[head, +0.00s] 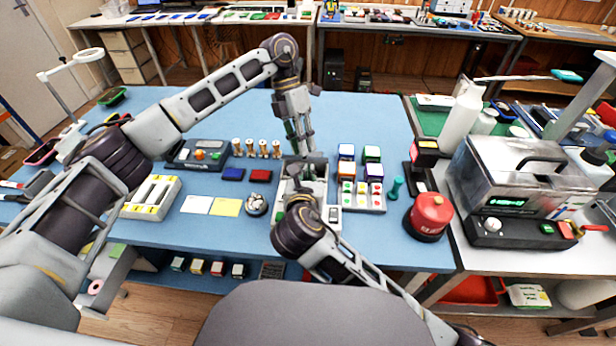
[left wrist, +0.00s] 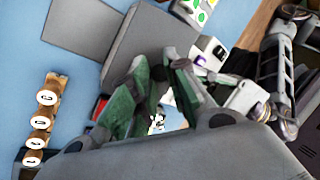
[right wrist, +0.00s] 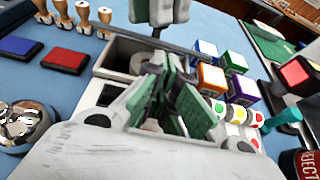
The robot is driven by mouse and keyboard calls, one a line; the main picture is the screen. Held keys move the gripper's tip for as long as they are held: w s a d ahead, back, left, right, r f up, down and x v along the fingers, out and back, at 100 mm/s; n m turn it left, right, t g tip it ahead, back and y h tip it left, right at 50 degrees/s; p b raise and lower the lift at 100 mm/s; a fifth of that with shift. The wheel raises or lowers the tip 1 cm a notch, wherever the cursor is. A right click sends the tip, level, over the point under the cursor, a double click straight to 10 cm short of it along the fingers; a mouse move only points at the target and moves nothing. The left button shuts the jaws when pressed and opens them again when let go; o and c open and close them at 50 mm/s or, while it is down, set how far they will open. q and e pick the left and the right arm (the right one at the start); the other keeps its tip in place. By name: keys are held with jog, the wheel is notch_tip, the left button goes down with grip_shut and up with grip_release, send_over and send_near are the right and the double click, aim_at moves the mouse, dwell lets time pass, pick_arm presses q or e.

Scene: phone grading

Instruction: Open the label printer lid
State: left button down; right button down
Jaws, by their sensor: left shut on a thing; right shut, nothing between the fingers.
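The label printer (head: 332,190) stands in the middle of the blue table, partly hidden by my right wrist. Its lid (head: 314,160) shows as a dark edge at the back of the printer. In the right wrist view, the printer (right wrist: 108,60) has an open top compartment with a pale roll (right wrist: 138,63) inside. My left gripper (head: 301,148) reaches down at the back of the printer and is shut on the lid; the exact contact is hard to see. My right gripper (right wrist: 172,105) is shut and empty, low over the printer's front part.
Coloured boxes (head: 346,152) stand close right of the printer, beside a tray of coloured stickers (head: 376,197). Stampers (head: 263,148) and ink pads (head: 233,174) lie left. A bowl (head: 256,204) stands front left, a red button canister (head: 428,216) further right.

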pick_arm(q)
jog(key=shift+f, duration=0.1)
pick_arm(e)
jog(key=shift+w+r, duration=0.35)
jog(key=shift+r, duration=0.35)
pick_arm(q)
jog(key=shift+d, duration=0.1)
pick_arm(e)
jog(key=shift+r, duration=0.1)
pick_arm(q)
jog(key=shift+s+f, duration=0.1)
pick_arm(e)
jog(key=shift+r, duration=0.1)
pick_arm(q)
jog(key=c, duration=1.3)
grip_release()
jog(key=shift+c, duration=0.2)
pick_arm(e)
jog(key=shift+w, duration=0.15)
jog(key=shift+d, duration=0.1)
